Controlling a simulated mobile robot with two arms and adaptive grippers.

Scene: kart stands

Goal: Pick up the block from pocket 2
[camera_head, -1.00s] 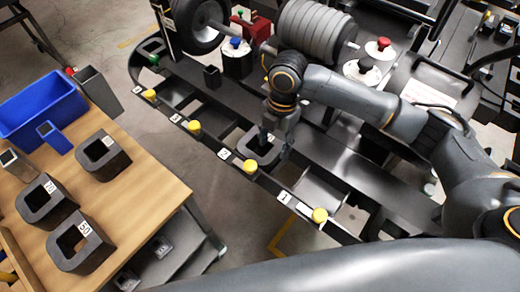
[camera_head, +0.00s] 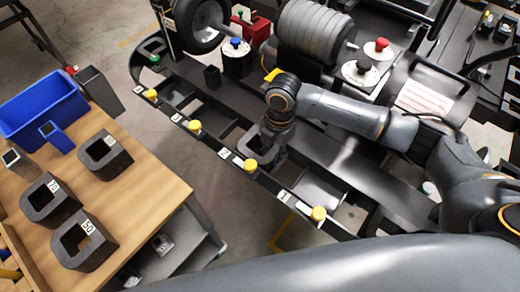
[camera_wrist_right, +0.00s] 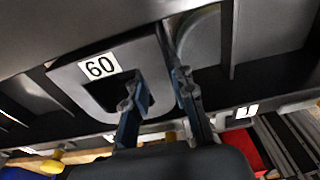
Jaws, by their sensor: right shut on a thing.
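In the right wrist view a dark grey block with a square opening and a white label "60" (camera_wrist_right: 100,66) sits between dark rails. My right gripper (camera_wrist_right: 160,88) is shut on its wall, with one finger in the opening and the other outside. In the head view my right gripper (camera_head: 268,152) points down at the pocket row behind a yellow button (camera_head: 250,166), and hides most of the block. I cannot tell whether the block is clear of the pocket floor. My left gripper is not in view.
A wooden table (camera_head: 150,205) at left holds a blue bin (camera_head: 40,108) and several similar blocks, one marked 50 (camera_head: 84,240). A grey roller (camera_head: 312,32) and a red button (camera_head: 382,45) stand behind my right arm. Yellow buttons line the stand's front rail.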

